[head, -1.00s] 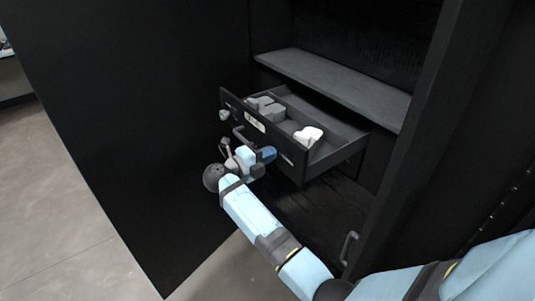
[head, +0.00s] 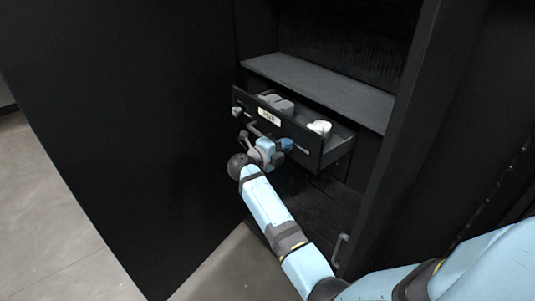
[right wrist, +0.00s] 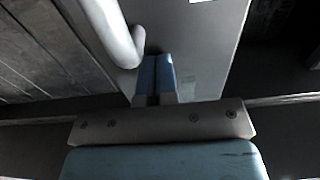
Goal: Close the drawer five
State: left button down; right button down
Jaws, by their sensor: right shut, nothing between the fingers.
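The drawer (head: 334,154) is dark, has a pale label on its front, and stands partly open inside the black cabinet. Grey blocks (head: 275,101) and a white object (head: 319,127) lie in it. My right gripper (head: 286,145) is at the drawer front, below the label and beside the handle. In the right wrist view its blue fingertips (right wrist: 156,75) are together, with nothing between them, against or very near the front panel (right wrist: 205,45). The rounded handle bar (right wrist: 118,40) is just left of the fingers there. I cannot tell whether they touch. My left gripper is not in view.
A grey shelf (head: 320,88) runs inside the cabinet above and behind the drawer. A large black door panel (head: 130,130) stands open at the left. A lower handle (head: 340,249) shows near the cabinet's right side. Open floor (head: 50,240) lies at the lower left.

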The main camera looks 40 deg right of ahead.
aim_at(323, 125)
jog(key=d, duration=0.5)
jog(key=w+d, duration=0.1)
jog(key=d, duration=1.1)
jog(key=shift+w+b, duration=0.2)
jog(key=shift+b, duration=0.1)
jog(key=shift+d+r, duration=0.1)
jog(key=shift+r, duration=0.1)
jog(key=shift+r, duration=0.1)
jog(key=shift+a, duration=0.35)
jog(key=a, duration=0.9)
jog(key=s+a, duration=0.1)
jog(key=a, duration=0.3)
jog(key=shift+a+f, duration=0.25)
jog(key=shift+a, duration=0.05)
jog(key=shift+f, duration=0.1)
